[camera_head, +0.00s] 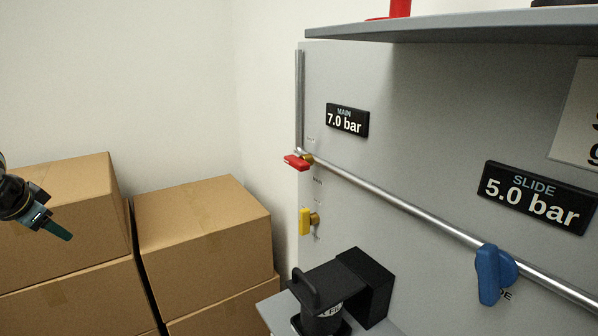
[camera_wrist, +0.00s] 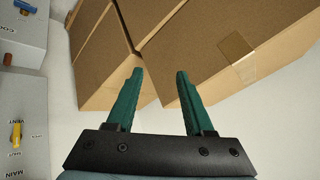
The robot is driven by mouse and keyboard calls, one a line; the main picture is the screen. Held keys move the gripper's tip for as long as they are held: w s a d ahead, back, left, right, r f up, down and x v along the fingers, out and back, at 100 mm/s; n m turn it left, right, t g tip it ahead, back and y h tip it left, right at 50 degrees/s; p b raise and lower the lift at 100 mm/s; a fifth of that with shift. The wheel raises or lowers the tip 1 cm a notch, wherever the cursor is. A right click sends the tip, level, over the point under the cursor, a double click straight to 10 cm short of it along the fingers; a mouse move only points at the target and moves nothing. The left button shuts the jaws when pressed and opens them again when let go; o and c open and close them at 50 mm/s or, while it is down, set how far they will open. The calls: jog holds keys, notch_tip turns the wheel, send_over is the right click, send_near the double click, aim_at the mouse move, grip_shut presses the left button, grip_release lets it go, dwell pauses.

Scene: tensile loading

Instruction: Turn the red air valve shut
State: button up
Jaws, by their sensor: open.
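The red air valve handle (camera_head: 298,162) sits at the left end of the metal pipe on the grey panel, near the panel's left edge, and points left, roughly along the pipe. Its brass body shows at its right. My gripper (camera_head: 58,230) is at the far left in the head view, well apart from the valve. In the wrist view the two green fingers of my gripper (camera_wrist: 158,75) are spread apart with nothing between them. The red handle does not show in the wrist view.
A yellow handle (camera_head: 305,221) is below the red one, and a blue handle (camera_head: 494,274) is on the pipe at right. A black device (camera_head: 325,290) stands below. Stacked cardboard boxes (camera_head: 200,240) fill the left. A grey shelf (camera_head: 450,27) overhangs the panel.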

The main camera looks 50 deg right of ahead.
jog(key=d+m+h+b, duration=0.1)
jog(key=d+m+h, duration=0.2)
jog(key=d+m, duration=0.55)
jog(key=m+g+h+b, duration=0.4)
jog(key=m+g+h, duration=0.75)
jog(key=m, duration=0.65)
send_near(291, 164)
jog(key=d+r+g+y, duration=0.1)
jog(key=d+g+y, duration=0.1)
jog(key=d, duration=0.2)
jog(key=shift+n+t, duration=0.25)
jog(key=shift+n, duration=0.1)
jog(key=x, duration=0.3)
jog(key=p+x, duration=0.1)
jog(key=x, duration=0.2)
jog(key=p+x, duration=0.1)
jog(key=x, duration=0.2)
jog(key=shift+s+a+r, duration=0.1)
jog(key=shift+s+r, duration=0.15)
jog(key=shift+s+d+f+p, duration=0.1)
jog(key=shift+d+p, duration=0.1)
jog(key=shift+d, duration=0.15)
jog(key=shift+s+d+p, duration=0.1)
jog(key=shift+d+p, duration=0.05)
jog(key=shift+d, duration=0.15)
jog(key=shift+c, duration=0.2)
grip_shut()
